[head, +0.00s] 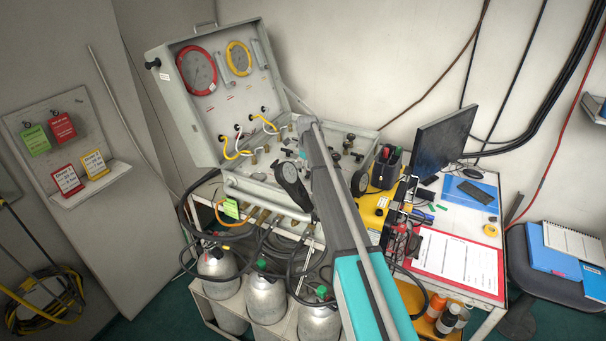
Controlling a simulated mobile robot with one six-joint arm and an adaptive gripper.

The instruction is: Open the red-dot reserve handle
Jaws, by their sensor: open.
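The grey air panel case (232,150) stands open on a bench, its lid raised at the back left. A red-ringed gauge (196,71) and a yellow-ringed gauge (238,58) are set in the lid. Small dark valves and fittings (348,140) show on the lower panel. I cannot make out a red dot or tell which of them is the reserve handle. My grey and teal arm reaches from the bottom of the head view up across the case and hides the panel's middle.
Yellow and white hoses (246,143) run from lid to panel. Metal cylinders (265,298) stand below. A monitor (443,143), pen holder (387,167) and clipboard (455,262) crowd the right side.

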